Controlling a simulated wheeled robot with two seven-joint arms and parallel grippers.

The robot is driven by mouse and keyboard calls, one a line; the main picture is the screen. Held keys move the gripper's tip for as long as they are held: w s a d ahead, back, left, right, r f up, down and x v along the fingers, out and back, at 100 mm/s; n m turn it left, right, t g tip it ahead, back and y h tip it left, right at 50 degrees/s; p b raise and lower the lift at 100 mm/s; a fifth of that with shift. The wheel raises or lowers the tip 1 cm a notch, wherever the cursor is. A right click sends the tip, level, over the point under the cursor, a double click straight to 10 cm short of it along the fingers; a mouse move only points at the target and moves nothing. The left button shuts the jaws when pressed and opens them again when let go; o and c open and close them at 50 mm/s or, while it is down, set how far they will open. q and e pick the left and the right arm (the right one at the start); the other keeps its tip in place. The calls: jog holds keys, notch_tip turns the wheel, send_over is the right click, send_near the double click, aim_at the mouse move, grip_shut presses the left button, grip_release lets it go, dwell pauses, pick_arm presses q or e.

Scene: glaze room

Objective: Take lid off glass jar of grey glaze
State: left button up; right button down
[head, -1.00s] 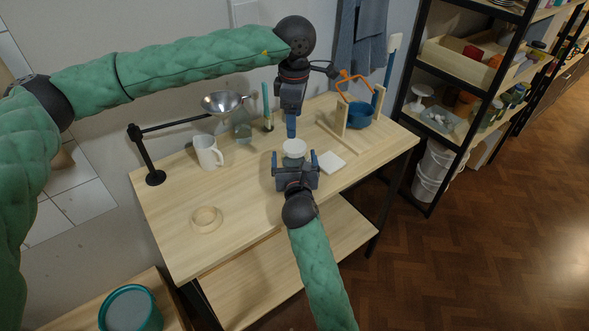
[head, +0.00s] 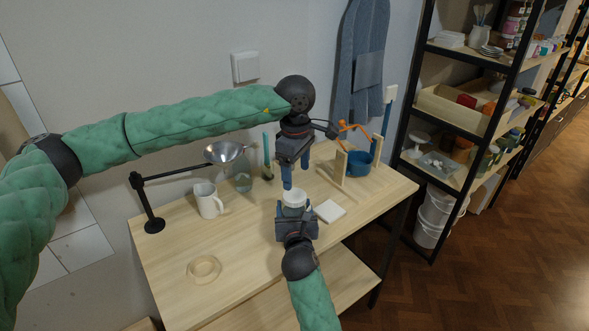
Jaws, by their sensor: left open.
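The glass jar with its white lid (head: 294,197) stands on the wooden table near the front edge; the lid is on it. My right gripper (head: 296,211) is at the jar from the front, its fingers close in on both sides of it; it looks shut on the jar. The jar's lower part and the glaze are hidden behind this gripper. My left gripper (head: 288,184) points down, open and empty, just above and behind the lid. One of its fingers hides the other, and I cannot tell whether it touches the lid.
A white square tile (head: 330,211) lies right of the jar. A blue pot (head: 359,163) sits in a wooden frame behind. A wooden ring (head: 204,269) lies front left.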

aim_at(295, 195)
pick_arm(q)
jog(key=m, duration=0.5)
jog(key=shift+w+r+m, duration=0.1)
jog(key=shift+r+m, duration=0.1)
jog(key=shift+m, duration=0.1)
jog(key=m, duration=0.4)
jog(key=shift+a+r, duration=0.1)
jog(key=shift+a, duration=0.05)
jog(key=m, duration=0.9)
jog(key=shift+a, duration=0.1)
jog(key=shift+f, duration=4)
jog(key=shift+c, duration=0.2)
jog(key=c, duration=0.9)
jog(key=shift+c, duration=0.3)
